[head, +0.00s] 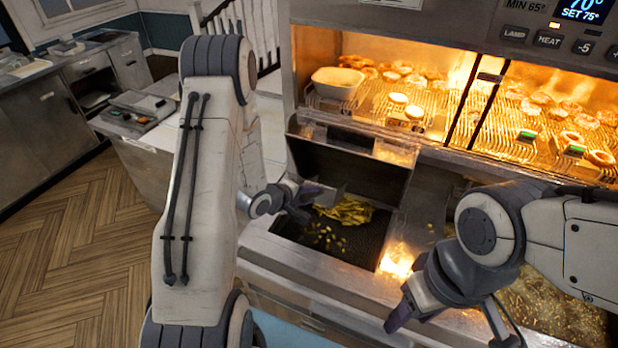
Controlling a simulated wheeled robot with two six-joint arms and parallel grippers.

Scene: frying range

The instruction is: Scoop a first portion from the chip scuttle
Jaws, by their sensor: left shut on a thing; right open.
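The chip scuttle (288,229) is a dark, recessed bin in the steel counter. A pile of yellow chips (345,212) lies in it, with several loose chips in front. My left gripper (303,203) is over the scuttle's left side, shut on what looks like a metal chip scoop (328,195). The scoop is beside the chip pile; its handle is largely hidden by the gripper, and I cannot tell whether chips are in it. My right gripper (398,318) is open and empty over the counter's front, right of the scuttle.
A heated display (430,90) with wire racks, round food pieces and a pale tub (338,83) stands behind the scuttle. A fryer vat (560,295) with bubbling oil lies at right, partly behind my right arm. A side counter (140,135) stands at left, with open floor before it.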

